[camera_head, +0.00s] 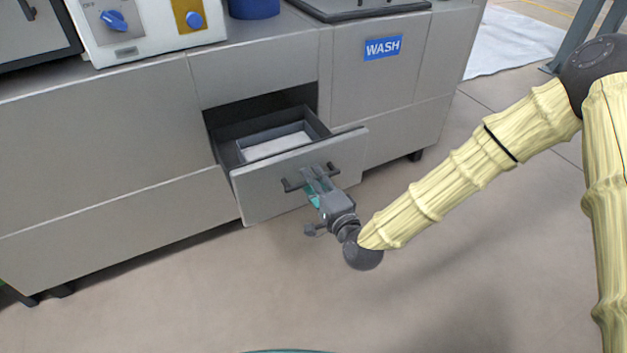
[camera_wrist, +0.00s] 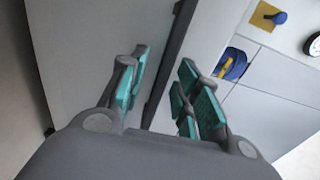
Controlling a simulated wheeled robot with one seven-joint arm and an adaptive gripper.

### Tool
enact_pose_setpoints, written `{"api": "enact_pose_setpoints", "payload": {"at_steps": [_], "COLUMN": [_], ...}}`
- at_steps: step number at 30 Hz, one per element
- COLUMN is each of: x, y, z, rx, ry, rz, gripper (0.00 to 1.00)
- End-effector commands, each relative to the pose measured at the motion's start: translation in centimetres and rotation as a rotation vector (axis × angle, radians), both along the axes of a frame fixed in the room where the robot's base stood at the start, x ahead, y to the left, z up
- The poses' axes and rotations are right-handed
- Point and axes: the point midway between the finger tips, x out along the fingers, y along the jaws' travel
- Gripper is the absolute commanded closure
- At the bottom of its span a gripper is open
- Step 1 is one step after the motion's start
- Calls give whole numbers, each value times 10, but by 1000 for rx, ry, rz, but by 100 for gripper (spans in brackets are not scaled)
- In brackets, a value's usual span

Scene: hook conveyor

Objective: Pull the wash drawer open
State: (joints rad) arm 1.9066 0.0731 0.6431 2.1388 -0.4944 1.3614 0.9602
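A grey drawer (camera_head: 258,196) stands partly open in the lower cabinet, left of and below the blue WASH label (camera_head: 382,47). The label is on the shut panel beside it. The drawer has a dark bar handle (camera_head: 292,186) on its front, and a white item (camera_head: 278,145) lies inside. My gripper (camera_head: 317,184) is at the handle, in front of the drawer. In the wrist view, its teal fingertips (camera_wrist: 166,88) stand apart with a dark strip between them. No firm contact with the handle is visible there.
On the counter stand a white control box (camera_head: 150,28) with blue knobs, a blue container (camera_head: 253,8) and a dark flat lid (camera_head: 355,8). The blue container also shows in the wrist view (camera_wrist: 232,65). The floor (camera_head: 200,290) before the cabinet is clear.

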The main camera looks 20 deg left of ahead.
Motion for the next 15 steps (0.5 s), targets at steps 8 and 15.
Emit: {"api": "enact_pose_setpoints", "payload": {"at_steps": [8, 15], "x": [-25, -56], "y": [-26, -58], "z": [-1, -1], "rx": [0, 1], "ry": [3, 4], "rz": [-1, -1], "gripper": [68, 68]}}
